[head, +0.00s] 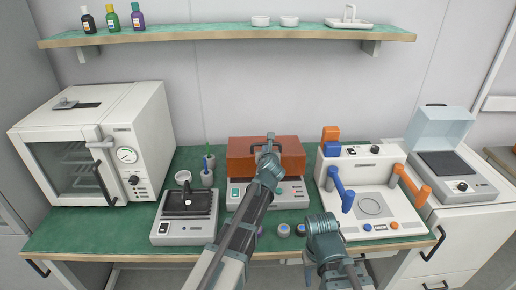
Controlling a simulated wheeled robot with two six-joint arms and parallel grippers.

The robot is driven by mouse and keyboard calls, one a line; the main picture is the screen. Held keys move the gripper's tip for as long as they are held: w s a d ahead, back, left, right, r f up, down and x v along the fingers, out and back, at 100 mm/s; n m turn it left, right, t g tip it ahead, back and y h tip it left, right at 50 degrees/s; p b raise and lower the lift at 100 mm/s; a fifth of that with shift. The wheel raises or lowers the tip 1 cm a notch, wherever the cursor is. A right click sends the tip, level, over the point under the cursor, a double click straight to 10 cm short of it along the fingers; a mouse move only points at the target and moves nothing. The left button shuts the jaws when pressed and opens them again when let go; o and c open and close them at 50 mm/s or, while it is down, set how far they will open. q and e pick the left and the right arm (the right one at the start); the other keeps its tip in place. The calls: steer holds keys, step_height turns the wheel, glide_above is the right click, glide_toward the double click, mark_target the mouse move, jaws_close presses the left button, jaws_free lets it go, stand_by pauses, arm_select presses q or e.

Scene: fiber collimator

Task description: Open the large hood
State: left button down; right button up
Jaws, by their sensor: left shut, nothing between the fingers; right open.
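A large orange-brown hood (240,162) sits over a white bench device (291,190) at the middle of the green bench and looks lowered. My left gripper (269,143) is shut, with nothing seen between its fingers. It is in front of the hood's upper middle and hides part of its front face. I cannot tell whether it touches the hood. My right gripper (322,228) is open and empty, low over the front of the bench, right of the device.
A white oven (95,140) stands at the left, with a small black-topped device (187,205) beside it. A white machine with blue and orange levers (365,195) stands close on the right. A device with a raised pale-blue lid (440,128) is further right. Small round pots (284,230) lie near the front edge. A shelf (225,33) hangs above.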

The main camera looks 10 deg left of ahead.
arm_select(q)
steer(key=w+a+r+p, duration=0.2)
steer(key=w+r+p, duration=0.1)
steer(key=w, duration=0.6)
steer(key=w+a+r+p, duration=0.3)
steer(key=w+r+p, duration=0.1)
steer(key=w, duration=0.5)
steer(key=shift+w+r, duration=0.15)
steer(key=shift+r, duration=0.45)
steer(key=s+d+r+p, duration=0.2)
steer(key=s+r+p, duration=0.6)
steer(key=s, duration=0.1)
steer(key=shift+s+d+r+p, duration=0.15)
steer(key=shift+s+d+p, duration=0.25)
